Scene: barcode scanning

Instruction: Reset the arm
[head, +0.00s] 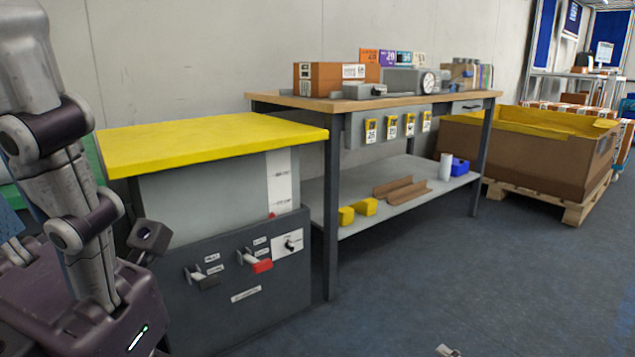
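My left arm comes in at the left edge, its grey links and dark joints running down in front of a yellow-topped cabinet (210,140). I cannot make out the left gripper's fingers. My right arm and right gripper do not clearly show. A small light-and-dark piece (447,351) is cut off by the bottom edge; I cannot tell what it is.
A workbench (400,101) along the wall holds a cardboard box (320,77), a grey scale (405,81) and other goods. Its lower shelf (405,203) holds yellow and blue bins. A large carton (535,150) stands on a pallet (575,212). The blue floor in front is mostly clear.

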